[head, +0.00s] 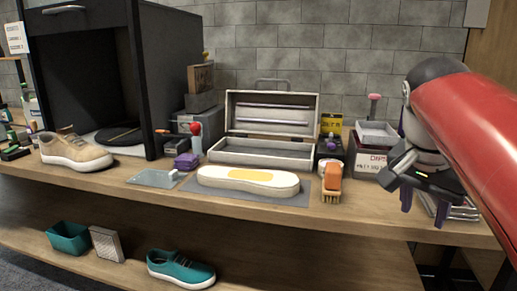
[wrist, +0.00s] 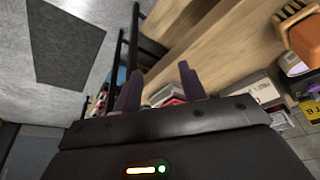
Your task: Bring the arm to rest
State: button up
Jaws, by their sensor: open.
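My gripper (head: 424,208) is at the right end of the wooden bench in the head view, with its dark purple fingers pointing down. In the wrist view the two fingers of my gripper (wrist: 160,82) stand apart with nothing between them. My red arm (head: 480,130) reaches in from the right edge. The fingers overlap a metal rack (head: 460,208) in the head view; I cannot tell the gap between them.
The bench (head: 225,210) holds a beige sneaker (head: 75,152), an open case (head: 262,152), a white sole-shaped form (head: 215,180), an orange-topped brush (head: 332,182) and a white tray (head: 376,134). A teal sneaker (head: 180,268) sits on the shelf below.

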jog(key=s+a+f+n+t+y, duration=0.1)
jog(key=s+a+f+n, duration=0.3)
jog(key=f, duration=0.5)
jog(key=s+a+f+n+t+y, duration=0.2)
jog(key=s+a+f+n, duration=0.2)
jog(key=a+f+n, duration=0.3)
notch_tip(320, 180, down, 3)
jog(key=shift+s+a+f, duration=0.1)
jog(key=shift+s+a, duration=0.15)
jog(key=shift+a, duration=0.45)
